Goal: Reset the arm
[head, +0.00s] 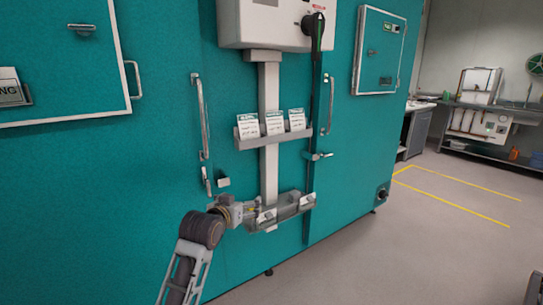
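My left arm comes in from the bottom left. Its gripper (254,215) is at the left end of a small grey lower tray (290,211) on the teal chamber front. The gripper is small and overlaps the tray in the picture, so I cannot tell whether its fingers are open or shut, or whether it touches the tray. Small pale pieces show at the tray; what they are is unclear.
A grey post (269,130) carries a shelf (273,139) with three white-green cards, below a grey box (275,24) with a black-handled lever (314,30). Door handles (201,118) stick out from the teal chamber wall (165,180). Open floor (420,250) lies to the right.

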